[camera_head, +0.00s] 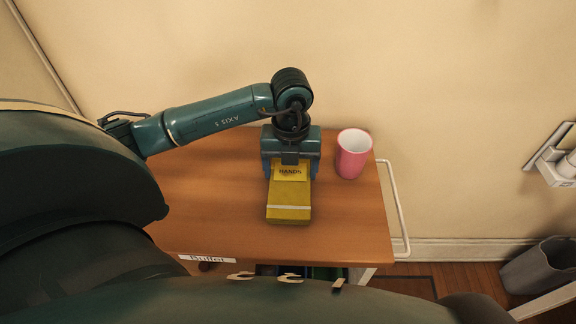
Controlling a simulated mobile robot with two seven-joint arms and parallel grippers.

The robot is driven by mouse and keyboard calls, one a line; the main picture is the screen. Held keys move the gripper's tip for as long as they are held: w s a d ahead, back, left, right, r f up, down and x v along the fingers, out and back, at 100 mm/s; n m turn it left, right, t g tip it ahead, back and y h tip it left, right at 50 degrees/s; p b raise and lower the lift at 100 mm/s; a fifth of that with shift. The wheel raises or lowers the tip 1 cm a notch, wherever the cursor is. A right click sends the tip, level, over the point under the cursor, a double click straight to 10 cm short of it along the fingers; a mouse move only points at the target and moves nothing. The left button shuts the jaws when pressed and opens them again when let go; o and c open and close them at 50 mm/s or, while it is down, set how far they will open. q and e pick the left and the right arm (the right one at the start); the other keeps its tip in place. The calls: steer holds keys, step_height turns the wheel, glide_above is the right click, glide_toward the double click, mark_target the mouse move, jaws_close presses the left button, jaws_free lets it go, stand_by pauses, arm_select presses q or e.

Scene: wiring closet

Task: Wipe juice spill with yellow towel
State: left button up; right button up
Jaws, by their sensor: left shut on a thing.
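The yellow towel (289,200) is a folded block with a pale stripe near its front edge. It is over the wooden top of a cart (230,232). My left gripper (290,178) points down and is shut on the back part of the towel. I cannot tell whether the towel touches the cart top or is held just above it. No juice spill shows on the visible wood; the towel and gripper hide part of the surface. My right gripper is not in view.
A pink cup (353,154) stands upright at the cart's back right, close to my left gripper. A white rail (396,210) runs along the right edge. The wall (430,90) is close behind. A grey bin (541,275) stands on the floor at right.

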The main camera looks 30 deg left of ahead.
arm_select(q)
steer(key=shift+r+p, duration=2.25)
steer(key=shift+r, duration=0.75)
